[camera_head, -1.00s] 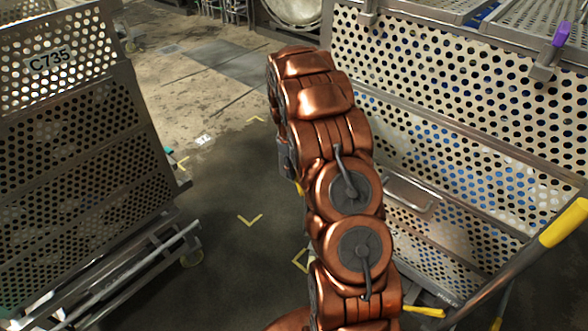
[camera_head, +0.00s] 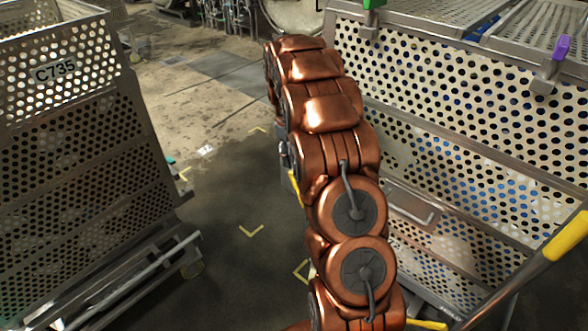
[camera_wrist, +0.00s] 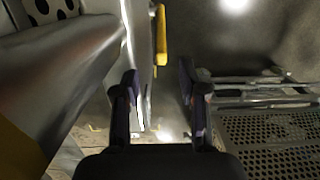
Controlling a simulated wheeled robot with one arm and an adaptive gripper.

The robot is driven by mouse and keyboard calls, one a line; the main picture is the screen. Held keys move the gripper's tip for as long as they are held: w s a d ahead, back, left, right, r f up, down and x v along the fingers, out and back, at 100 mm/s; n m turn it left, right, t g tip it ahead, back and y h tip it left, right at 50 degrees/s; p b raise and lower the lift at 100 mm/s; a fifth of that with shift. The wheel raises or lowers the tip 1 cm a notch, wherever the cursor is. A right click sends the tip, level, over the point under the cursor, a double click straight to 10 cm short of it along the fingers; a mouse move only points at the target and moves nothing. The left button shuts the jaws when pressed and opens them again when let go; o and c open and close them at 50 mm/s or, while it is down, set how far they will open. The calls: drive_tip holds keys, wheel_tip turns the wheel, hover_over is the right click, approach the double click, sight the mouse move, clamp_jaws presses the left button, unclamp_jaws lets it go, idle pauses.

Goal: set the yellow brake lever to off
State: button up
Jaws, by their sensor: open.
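In the wrist view a yellow piece (camera_wrist: 161,35), which looks like the brake lever, stands along the edge of a pale panel, beyond my fingertips. My gripper (camera_wrist: 158,92) is open, with dark fingers apart and nothing between them. The yellow piece is above the gap in the picture and does not touch the fingers. I cannot tell its setting.
A perforated cart (camera_head: 455,120) stands right, with a yellow-gripped bar (camera_head: 567,235) and purple (camera_head: 561,47) and green (camera_head: 373,4) handles. The cart marked C735 (camera_head: 85,150) stands left. Dark floor (camera_head: 225,235) with yellow marks lies between. A pale bar (camera_wrist: 70,60) crosses the wrist view's left.

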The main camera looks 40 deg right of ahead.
drive_tip(key=shift+w+a+r, duration=0.1)
drive_tip(key=shift+w+r, duration=0.05)
drive_tip(key=shift+r, duration=1.1)
drive_tip(key=shift+c, duration=0.3)
